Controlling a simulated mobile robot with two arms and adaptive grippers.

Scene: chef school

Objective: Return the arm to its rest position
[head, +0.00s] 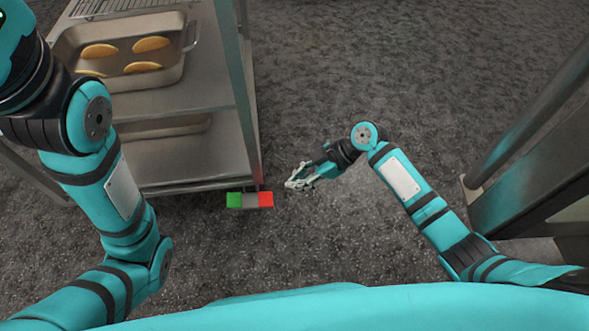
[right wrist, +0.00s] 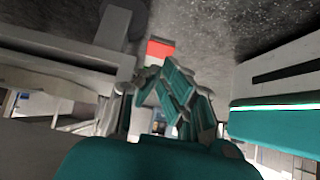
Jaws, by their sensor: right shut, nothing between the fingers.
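My right arm (head: 402,178) comes in from the lower right and bends at its elbow toward the middle of the head view. My right gripper (head: 293,184) is shut and empty, hanging over the carpet just right of the cart's post. In the right wrist view its teal and grey fingers (right wrist: 172,95) show close together. My left arm (head: 122,188) rises along the left side of the head view. Its gripper is out of the picture.
A metal cart (head: 180,171) stands at the left, holding a baking pan (head: 178,65) with several yellow, flat oval pieces. A green, grey and red block (head: 250,200) is by its post, close to my right gripper. A dark metal frame (head: 535,150) stands at the right. Carpet (head: 400,60) between is clear.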

